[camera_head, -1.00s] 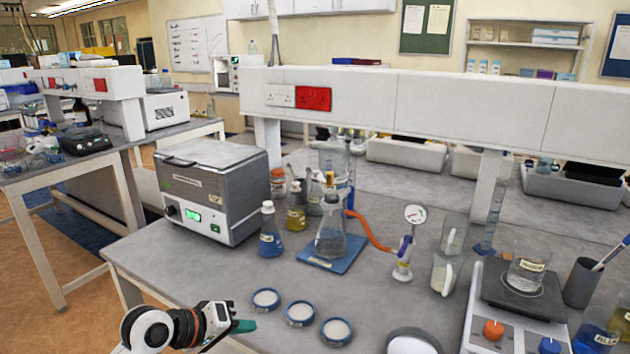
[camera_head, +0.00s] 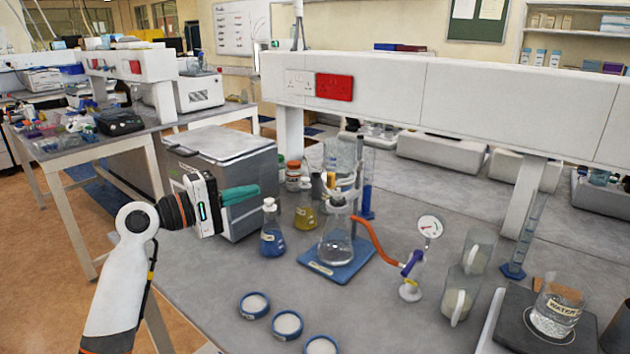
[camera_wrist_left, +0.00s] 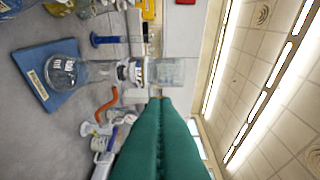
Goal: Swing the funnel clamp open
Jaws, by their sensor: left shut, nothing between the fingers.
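A glass filter flask (camera_head: 337,248) stands upright on a blue base (camera_head: 345,272), with a clear funnel cup (camera_head: 340,155) above its neck. The funnel clamp (camera_head: 335,195) is at the joint between cup and flask; whether it is closed is too small to tell. In the left wrist view, the flask (camera_wrist_left: 66,72), clamp (camera_wrist_left: 137,72) and cup (camera_wrist_left: 170,73) lie sideways. My left gripper (camera_head: 256,190) is shut and empty, left of the funnel assembly and apart from it in the head view. Its green fingers (camera_wrist_left: 156,101) point toward the cup in the wrist view. My right gripper is out of view.
A grey water bath (camera_head: 225,165) stands behind my left gripper. A blue-liquid flask (camera_head: 271,235) and a yellow-liquid flask (camera_head: 306,213) stand left of the filter flask. An orange hose (camera_head: 378,240) runs to a gauge pump (camera_head: 410,285). Blue-rimmed dishes (camera_head: 254,304) lie in front.

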